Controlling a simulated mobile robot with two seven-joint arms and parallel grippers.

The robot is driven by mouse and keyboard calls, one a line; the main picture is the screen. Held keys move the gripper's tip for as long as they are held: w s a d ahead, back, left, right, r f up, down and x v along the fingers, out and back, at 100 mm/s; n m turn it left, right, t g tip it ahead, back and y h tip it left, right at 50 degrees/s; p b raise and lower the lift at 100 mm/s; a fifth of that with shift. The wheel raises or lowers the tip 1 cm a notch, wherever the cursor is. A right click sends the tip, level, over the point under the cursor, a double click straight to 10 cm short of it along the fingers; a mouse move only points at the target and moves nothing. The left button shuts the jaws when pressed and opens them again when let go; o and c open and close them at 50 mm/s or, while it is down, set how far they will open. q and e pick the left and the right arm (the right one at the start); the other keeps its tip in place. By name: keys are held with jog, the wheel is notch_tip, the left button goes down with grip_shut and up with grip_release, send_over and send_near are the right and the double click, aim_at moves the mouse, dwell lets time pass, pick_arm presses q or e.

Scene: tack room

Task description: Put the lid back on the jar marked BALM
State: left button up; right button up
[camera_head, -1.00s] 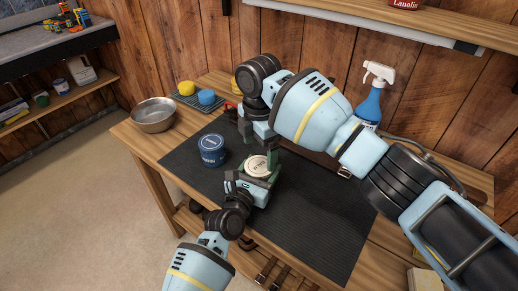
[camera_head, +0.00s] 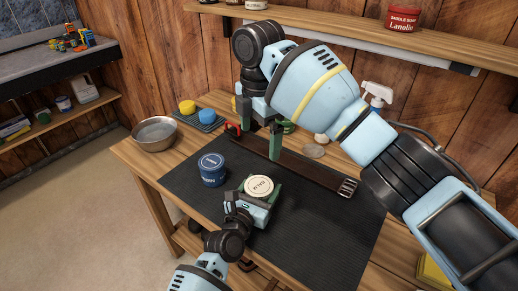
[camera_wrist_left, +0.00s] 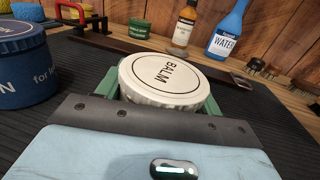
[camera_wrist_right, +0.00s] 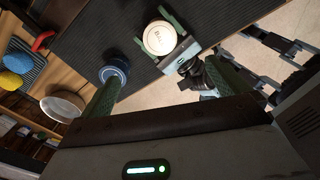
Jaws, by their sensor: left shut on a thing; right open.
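A white round lid marked BALM (camera_head: 259,187) sits level between the green fingers of my left gripper (camera_head: 262,193), above the dark mat. The lid's ribbed edge shows in the left wrist view (camera_wrist_left: 172,78). The jar body under it is hidden by the gripper, so I cannot tell how the lid seats. My left gripper is shut on it. My right gripper (camera_head: 259,124) is open and empty, above and behind the lid. Its spread fingers show in the right wrist view (camera_wrist_right: 170,88), with the lid (camera_wrist_right: 159,38) beyond them.
A blue jar (camera_head: 212,170) stands left of the lid on the mat (camera_head: 320,235). A dark strap (camera_head: 315,174) lies behind. The mat's front right is clear.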

jog(key=shift+r, duration=0.85)
pick_arm(q)
jog(key=o, duration=2)
jog(key=shift+c, duration=0.2)
jog(key=v, duration=0.6)
jog(key=shift+s+a, duration=0.1)
jog(key=shift+s, duration=0.05)
jog(key=shift+v, duration=0.8)
pick_arm(e)
jog(key=shift+r, duration=0.3)
